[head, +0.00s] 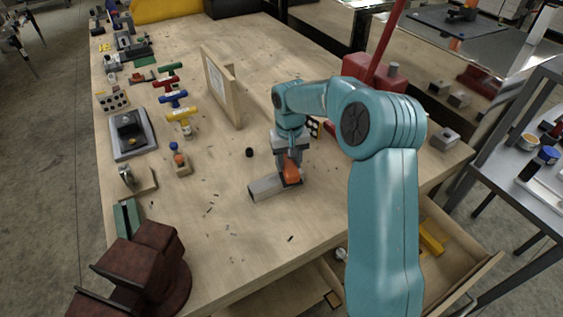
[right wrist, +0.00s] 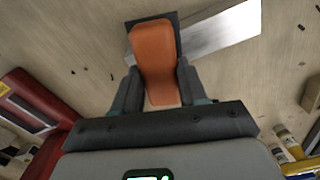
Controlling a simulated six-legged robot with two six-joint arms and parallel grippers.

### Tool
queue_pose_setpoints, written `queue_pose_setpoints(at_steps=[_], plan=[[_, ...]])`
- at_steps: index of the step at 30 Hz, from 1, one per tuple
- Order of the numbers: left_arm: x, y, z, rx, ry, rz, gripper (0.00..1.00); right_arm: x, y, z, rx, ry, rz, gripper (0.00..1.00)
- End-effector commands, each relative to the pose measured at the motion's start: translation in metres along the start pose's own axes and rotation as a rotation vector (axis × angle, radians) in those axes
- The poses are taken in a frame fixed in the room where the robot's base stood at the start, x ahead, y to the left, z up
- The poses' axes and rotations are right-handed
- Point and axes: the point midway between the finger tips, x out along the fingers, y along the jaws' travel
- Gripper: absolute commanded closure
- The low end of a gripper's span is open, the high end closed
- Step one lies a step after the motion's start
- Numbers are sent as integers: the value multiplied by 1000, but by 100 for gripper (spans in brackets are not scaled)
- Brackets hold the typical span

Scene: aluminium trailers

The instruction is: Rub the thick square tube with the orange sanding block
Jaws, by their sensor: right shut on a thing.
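The thick square tube (head: 265,188) is a short grey metal bar lying on the wooden workbench; it also shows in the right wrist view (right wrist: 228,32). My right gripper (head: 289,163) is shut on the orange sanding block (head: 291,174), pointing down at the tube's right end. In the right wrist view the orange sanding block (right wrist: 153,55) stands between the two dark fingers, with a dark pad at its far end. The block appears to be on or just over the tube; exact contact is hard to tell. My left gripper is not in view.
A wooden stand (head: 222,88) rises behind the tube. T-handled tools (head: 173,98) and a small wooden holder (head: 180,162) are to the left. A brown-red vise (head: 145,265) is at the front left corner. An open drawer (head: 440,268) juts out at the front right. Dark bits litter the benchtop.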

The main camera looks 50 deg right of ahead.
Motion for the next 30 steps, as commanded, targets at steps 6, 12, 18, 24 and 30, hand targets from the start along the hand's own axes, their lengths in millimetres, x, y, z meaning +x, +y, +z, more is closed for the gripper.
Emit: queue_pose_setpoints(at_steps=[6, 12, 18, 24, 30], plan=[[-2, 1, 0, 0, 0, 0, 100, 2, 14, -4, 0, 1, 0, 96], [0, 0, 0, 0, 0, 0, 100, 4, 8, -2, -2, -1, -1, 96], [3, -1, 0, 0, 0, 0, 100, 4, -10, 3, -3, -3, -2, 96], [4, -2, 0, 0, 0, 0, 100, 3, -24, 7, -2, -3, -1, 96], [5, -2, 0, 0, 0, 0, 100, 2, -32, 9, -2, -3, -1, 96]])
